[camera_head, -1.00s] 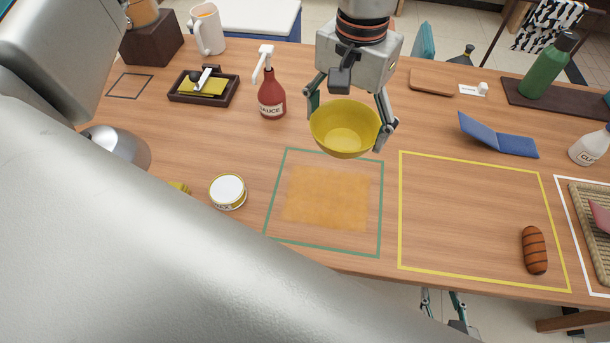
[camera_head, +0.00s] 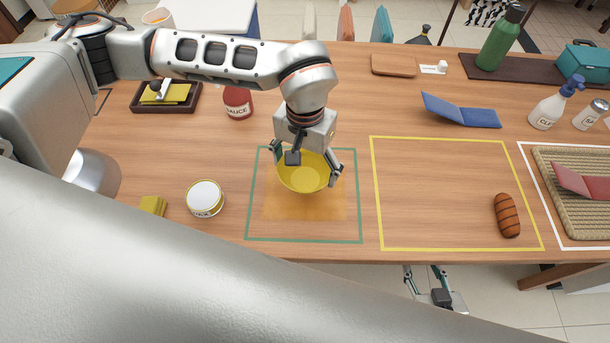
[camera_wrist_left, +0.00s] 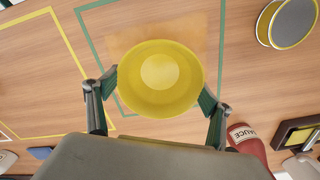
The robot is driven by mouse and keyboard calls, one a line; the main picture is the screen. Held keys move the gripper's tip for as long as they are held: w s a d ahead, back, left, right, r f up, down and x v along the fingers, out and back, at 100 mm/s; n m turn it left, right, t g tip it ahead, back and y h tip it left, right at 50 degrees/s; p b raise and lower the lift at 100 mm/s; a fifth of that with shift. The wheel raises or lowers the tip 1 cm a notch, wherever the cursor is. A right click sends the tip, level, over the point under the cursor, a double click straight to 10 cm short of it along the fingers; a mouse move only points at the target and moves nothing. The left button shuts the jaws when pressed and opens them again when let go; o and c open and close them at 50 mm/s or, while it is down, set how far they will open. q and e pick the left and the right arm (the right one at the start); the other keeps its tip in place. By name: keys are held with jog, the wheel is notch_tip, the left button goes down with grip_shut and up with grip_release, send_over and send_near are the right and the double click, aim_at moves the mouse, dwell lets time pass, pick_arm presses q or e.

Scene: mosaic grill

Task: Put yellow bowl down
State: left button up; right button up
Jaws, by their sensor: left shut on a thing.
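The yellow bowl (camera_head: 303,178) is upright over the far part of the green outlined square (camera_head: 359,205) and its orange patch (camera_head: 300,210). My left gripper (camera_head: 306,163) is shut on the bowl, with a finger on each side of it. In the left wrist view the bowl (camera_wrist_left: 160,78) sits between the fingers and covers part of the orange patch (camera_wrist_left: 165,28). I cannot tell whether the bowl's base touches the table. My right gripper (camera_head: 424,274) shows low, beyond the table's front edge, its fingers apart and empty.
A round white tin (camera_head: 205,197) stands left of the green square. A red sauce bottle (camera_head: 238,103) stands behind it, partly hidden by my arm. The yellow outlined area (camera_head: 374,195) on the right is mostly clear, with a sausage (camera_head: 507,215) at its right.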

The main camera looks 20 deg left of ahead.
aim_at(305, 179)
pick_arm(q)
jog(key=shift+f, duration=2.1)
jog(key=shift+f, duration=0.1)
jog(key=o, duration=1.2)
notch_tip(305, 179, up, 12)
jog(key=shift+r, duration=0.15)
